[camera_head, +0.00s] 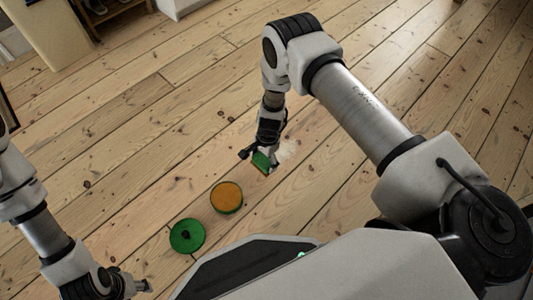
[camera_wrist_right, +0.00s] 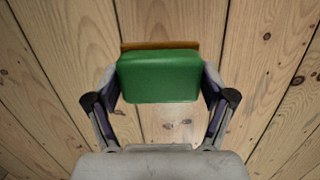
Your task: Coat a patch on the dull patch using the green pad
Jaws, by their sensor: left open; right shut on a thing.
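My right gripper (camera_head: 264,155) is shut on the green pad (camera_head: 262,162), low over the floorboards. In the right wrist view the green pad (camera_wrist_right: 158,77) sits between the two fingers, and an orange-brown strip shows along its far edge. A paler, dull-looking patch (camera_head: 286,146) of floor lies just right of the pad in the head view. I cannot tell whether the pad touches the floor. My left gripper (camera_head: 138,286) is open and empty at the bottom left.
A round green tin (camera_head: 227,198) with orange contents stands left of and below the pad. A round green lid (camera_head: 187,236) with a dark knob lies beside it. A dark shelf (camera_head: 108,12) stands at the top left. Bare floorboards are clear beyond.

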